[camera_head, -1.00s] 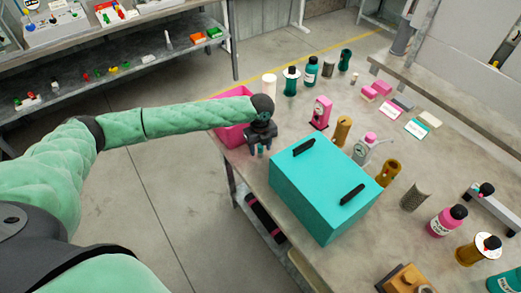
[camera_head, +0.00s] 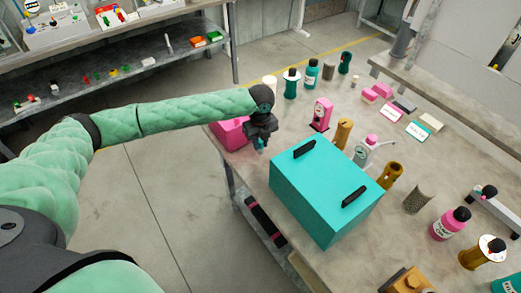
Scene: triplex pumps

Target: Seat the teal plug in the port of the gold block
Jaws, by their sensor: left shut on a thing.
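My left gripper (camera_head: 260,141) is over the left edge of the table, between the pink bin and the teal box. It is shut on a small teal piece, the teal plug (camera_head: 260,145), whose lower end shows below the fingers. A gold block (camera_head: 407,281) sits at the bottom edge of the view, partly cut off, with a darker part on top. Its port cannot be made out. The left gripper is far from the gold block, with the teal box between them. My right gripper is not in view.
A large teal box (camera_head: 325,190) with black handles stands on the table (camera_head: 425,225). A pink bin (camera_head: 232,134) is behind the gripper. A pink device (camera_head: 321,115), a gold cylinder (camera_head: 343,132) and several bottles stand beyond and to the right of the box.

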